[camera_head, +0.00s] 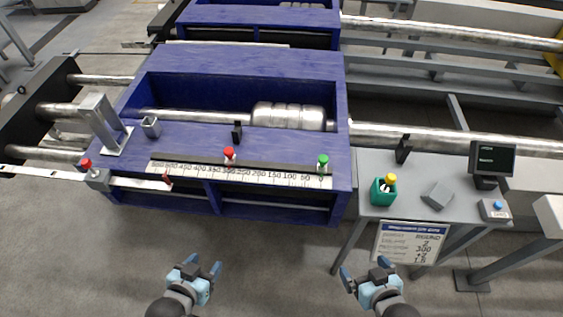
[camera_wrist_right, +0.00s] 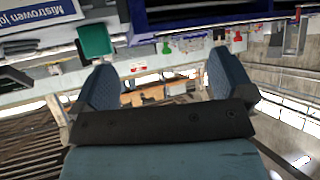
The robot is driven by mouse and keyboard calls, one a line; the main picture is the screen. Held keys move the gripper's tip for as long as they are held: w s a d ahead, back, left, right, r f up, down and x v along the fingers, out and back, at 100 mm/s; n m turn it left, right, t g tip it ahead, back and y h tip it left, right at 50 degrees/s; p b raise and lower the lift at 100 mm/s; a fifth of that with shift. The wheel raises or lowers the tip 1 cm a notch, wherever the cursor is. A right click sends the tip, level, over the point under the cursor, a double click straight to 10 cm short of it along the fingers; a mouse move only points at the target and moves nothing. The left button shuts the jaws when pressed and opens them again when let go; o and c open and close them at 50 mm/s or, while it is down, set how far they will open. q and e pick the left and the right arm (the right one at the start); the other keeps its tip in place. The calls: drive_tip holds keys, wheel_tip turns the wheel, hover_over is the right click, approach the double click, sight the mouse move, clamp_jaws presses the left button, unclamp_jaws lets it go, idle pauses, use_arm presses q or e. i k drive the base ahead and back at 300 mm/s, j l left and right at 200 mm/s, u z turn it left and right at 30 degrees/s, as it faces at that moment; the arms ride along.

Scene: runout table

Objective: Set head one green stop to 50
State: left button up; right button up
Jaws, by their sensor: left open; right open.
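The green stop (camera_head: 322,163) stands upright on the dark rail along the front of the blue machine (camera_head: 245,62), by the 0 at the right end of the white scale (camera_head: 240,175). The red stop (camera_head: 230,156) stands on the same rail, near the 300 mark. In the right wrist view, which is upside down, the green stop (camera_wrist_right: 166,47) and the red stop (camera_wrist_right: 237,36) show small in the distance. My left gripper (camera_head: 202,264) and right gripper (camera_head: 364,266) are open and empty, in front of and apart from the machine. The right fingers (camera_wrist_right: 162,80) also show spread in the right wrist view.
A red-tipped arm (camera_head: 140,183) extends at the left.

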sight(323, 161)
drive_tip(key=l+u, duration=0.35)
drive_tip(key=k+l+u, duration=0.15)
drive_tip(key=l+u, duration=0.15)
drive_tip(key=l, duration=0.25)
drive_tip(key=k+l+u, duration=0.2)
drive_tip(key=l+u, duration=0.15)
drive_tip(key=l, duration=0.05)
